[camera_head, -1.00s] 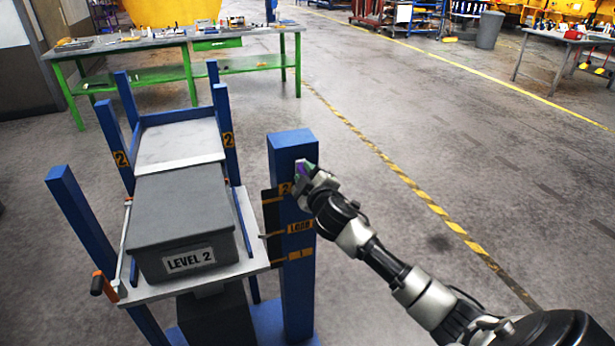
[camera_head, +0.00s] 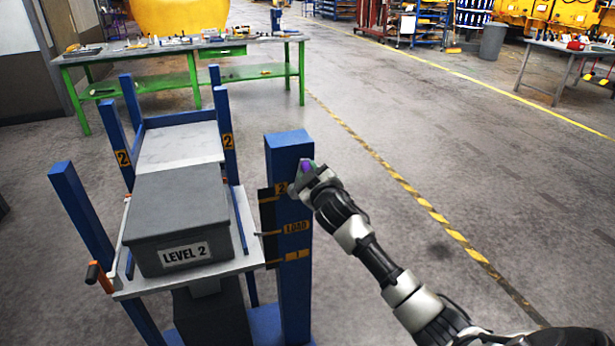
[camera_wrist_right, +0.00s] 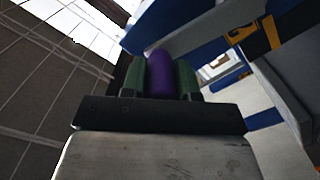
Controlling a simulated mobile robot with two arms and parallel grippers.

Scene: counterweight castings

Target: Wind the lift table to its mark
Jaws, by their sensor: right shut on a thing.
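The lift table (camera_head: 215,275) is a pale platform between blue posts. A grey box (camera_head: 180,205) labelled LEVEL 2 sits on its front part. A blue mark post (camera_head: 292,210) stands to its right, with orange tags 2, LOAD and 1 from top to bottom. The table's right corner is close to the post, below the LOAD tag and about level with tag 1. My right gripper (camera_head: 305,178) is at the post's upper right side, shut on a purple handle (camera_wrist_right: 160,75), which is between its green-lined fingers in the wrist view. The handle's far end is hidden. My left gripper is out of view.
An orange-and-black lever (camera_head: 95,273) sticks out at the table's left front corner. A green workbench (camera_head: 190,45) with small items stands behind. The floor to the right is open, crossed by a worn yellow-black stripe (camera_head: 420,200).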

